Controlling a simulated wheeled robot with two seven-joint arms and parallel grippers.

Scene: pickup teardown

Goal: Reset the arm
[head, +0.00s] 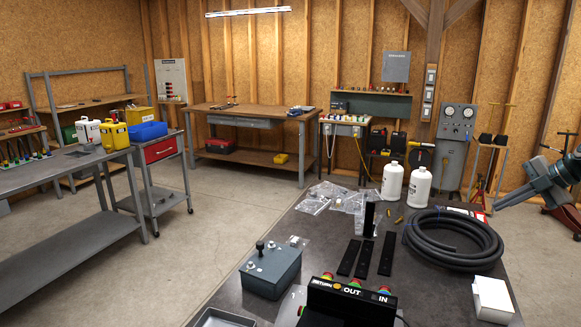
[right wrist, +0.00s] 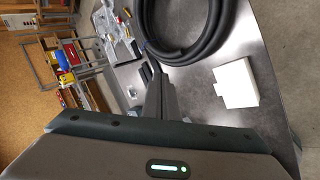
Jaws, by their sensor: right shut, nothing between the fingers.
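My right gripper (head: 501,203) comes in from the right edge of the head view, above the dark table's right side. Its fingers point down and left, and they are shut and empty. In the right wrist view the closed fingers (right wrist: 160,88) reach up the picture toward the table, with a coiled black hose (right wrist: 185,45) beyond them. In the head view the hose (head: 453,238) lies on the table below and left of the gripper, apart from it. My left gripper is in neither view.
The dark table (head: 333,222) carries a white box (head: 492,299), a grey switch box (head: 271,270), a black button box (head: 350,303), black strips (head: 365,258) and white bottles (head: 419,187). A grey workbench (head: 60,167) stands left. Floor between is clear.

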